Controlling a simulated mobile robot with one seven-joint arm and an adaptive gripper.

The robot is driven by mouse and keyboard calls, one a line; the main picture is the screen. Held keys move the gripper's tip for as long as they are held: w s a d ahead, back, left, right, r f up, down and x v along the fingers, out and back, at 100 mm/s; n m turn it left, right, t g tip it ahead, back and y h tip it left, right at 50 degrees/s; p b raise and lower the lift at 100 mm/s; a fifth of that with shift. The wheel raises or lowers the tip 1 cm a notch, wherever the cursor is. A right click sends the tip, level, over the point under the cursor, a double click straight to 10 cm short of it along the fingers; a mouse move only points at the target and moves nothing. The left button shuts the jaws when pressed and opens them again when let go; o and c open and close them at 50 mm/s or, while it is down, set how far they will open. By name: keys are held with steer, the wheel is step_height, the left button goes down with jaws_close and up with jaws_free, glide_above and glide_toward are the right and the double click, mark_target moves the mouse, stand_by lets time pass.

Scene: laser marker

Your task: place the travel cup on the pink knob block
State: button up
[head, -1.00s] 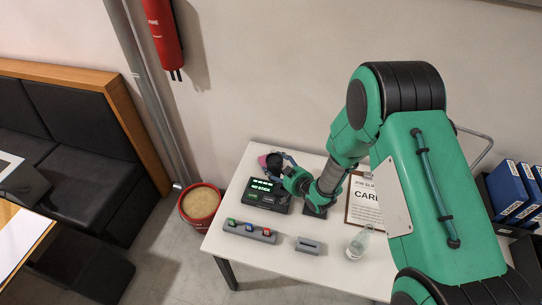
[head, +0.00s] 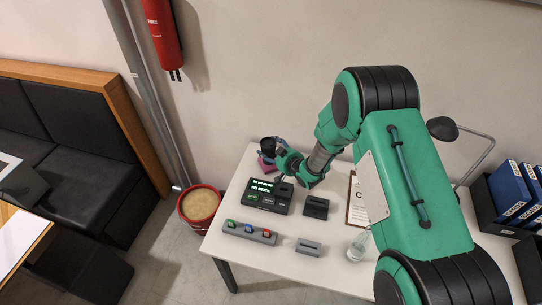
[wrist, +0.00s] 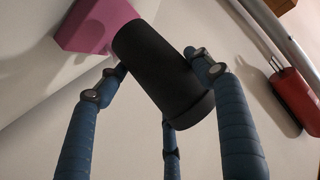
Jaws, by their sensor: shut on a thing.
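The black travel cup (head: 267,144) is held at the back left of the white table. In the wrist view the cup (wrist: 158,65) sits between my blue fingers, its banded end away from the block. My gripper (head: 277,149) is shut on it; it also fills the lower wrist view (wrist: 165,95). The pink knob block (head: 265,164) shows just below the cup in the head view, partly hidden. In the wrist view the pink block (wrist: 92,24) lies behind the cup's far end. I cannot tell whether cup and block touch.
A dark device with a green display (head: 268,195) stands right in front of the pink block. A small black box (head: 316,207), a grey button strip (head: 249,233), a grey slotted block (head: 308,247) and a clear bottle (head: 358,245) stand nearer. A wall is behind the table.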

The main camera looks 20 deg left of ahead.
mark_target(271, 155)
steer(key=shift+f+b, duration=0.45)
steer(key=shift+f, duration=1.25)
steer(key=shift+f, duration=0.15)
steer(key=o, duration=0.7)
steer(key=shift+o, duration=0.2)
steer(key=shift+s+d+r, duration=0.1)
steer(key=shift+r, duration=0.1)
steer(key=p+v, duration=0.1)
steer(key=v, duration=1)
steer(key=shift+s+d+p, duration=0.25)
steer(key=shift+p, duration=0.15)
steer(key=shift+r, duration=0.1)
